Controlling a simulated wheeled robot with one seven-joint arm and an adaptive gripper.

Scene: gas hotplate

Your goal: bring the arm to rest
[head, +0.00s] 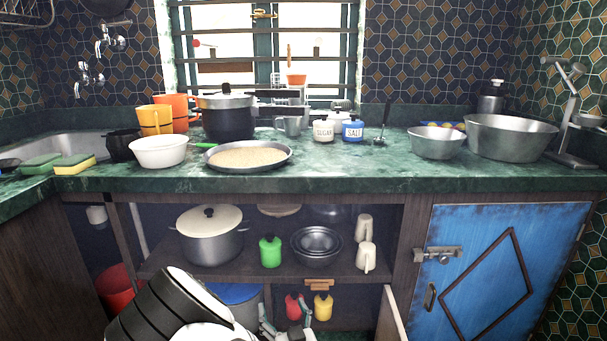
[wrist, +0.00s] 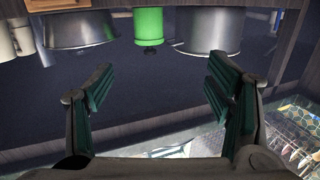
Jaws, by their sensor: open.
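My gripper (head: 286,318) is low in front of the open cupboard under the counter, at the bottom middle of the head view. My black and white arm (head: 165,310) shows to its left. In the wrist view my gripper (wrist: 155,88) has its two fingers wide apart, with nothing between them. That view appears upside down. The green bottle (wrist: 148,25), the metal pot (wrist: 208,30) and the metal bowls (wrist: 78,30) show beyond the fingertips, apart from them.
The cupboard's shelf (head: 160,262) bears the pot, bottle, bowls and two cups. Red and yellow bottles (head: 323,306) stand below, close to my gripper. An open door edge (head: 391,318) is to the right. The counter (head: 350,178) above holds a pan, pots and bowls.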

